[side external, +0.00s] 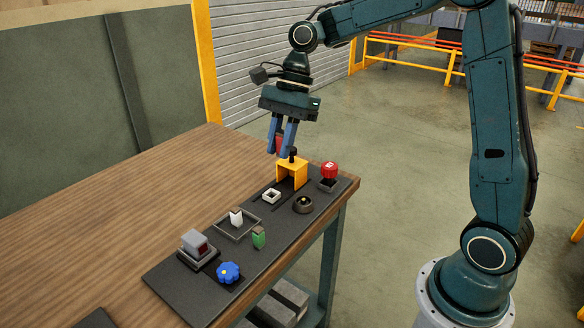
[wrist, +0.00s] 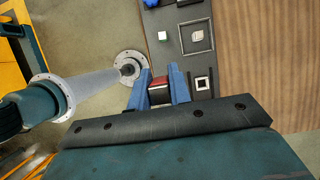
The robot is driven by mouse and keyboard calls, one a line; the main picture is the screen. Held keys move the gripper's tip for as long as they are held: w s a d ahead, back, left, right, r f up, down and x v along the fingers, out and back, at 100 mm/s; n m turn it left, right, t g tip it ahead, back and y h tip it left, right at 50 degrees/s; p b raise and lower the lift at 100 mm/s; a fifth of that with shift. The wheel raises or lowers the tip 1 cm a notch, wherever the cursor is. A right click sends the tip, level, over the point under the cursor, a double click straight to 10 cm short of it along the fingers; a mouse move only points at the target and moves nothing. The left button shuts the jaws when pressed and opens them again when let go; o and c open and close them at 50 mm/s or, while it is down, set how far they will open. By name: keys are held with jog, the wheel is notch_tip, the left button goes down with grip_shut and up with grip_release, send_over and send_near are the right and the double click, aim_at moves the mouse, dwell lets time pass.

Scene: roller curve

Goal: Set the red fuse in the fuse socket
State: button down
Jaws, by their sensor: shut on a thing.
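My gripper (side external: 281,138) has two blue fingers pointing down, shut on the red fuse (side external: 279,143). The fuse is partly hidden by the fingers in the side view; in the wrist view it shows red with a dark band (wrist: 159,91) between the fingertips. The gripper is in the air above the dark panel, close to the yellow bracket in the side picture. A small white square ring with a dark opening, which looks like the fuse socket (side external: 271,195), sits on the panel. It also shows in the wrist view (wrist: 203,83), right of the fingers, and looks empty.
A yellow bracket (side external: 292,172) with a black knob stands beside the socket. A red button (side external: 329,170), black dial (side external: 303,204), square tray with a white block (side external: 236,217), green block (side external: 258,238), blue knob (side external: 228,272) and grey switch box (side external: 194,241) also occupy the panel.

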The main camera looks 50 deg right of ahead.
dwell(0.4)
jog(key=w+d+f, duration=0.6)
jog(key=w+f, duration=0.3)
jog(key=f, duration=0.2)
jog(key=shift+d+f, duration=0.2)
jog(key=shift+f, duration=0.1)
jog(key=shift+w+f, duration=0.1)
jog(key=shift+f, duration=0.1)
jog(key=shift+f, duration=3.4)
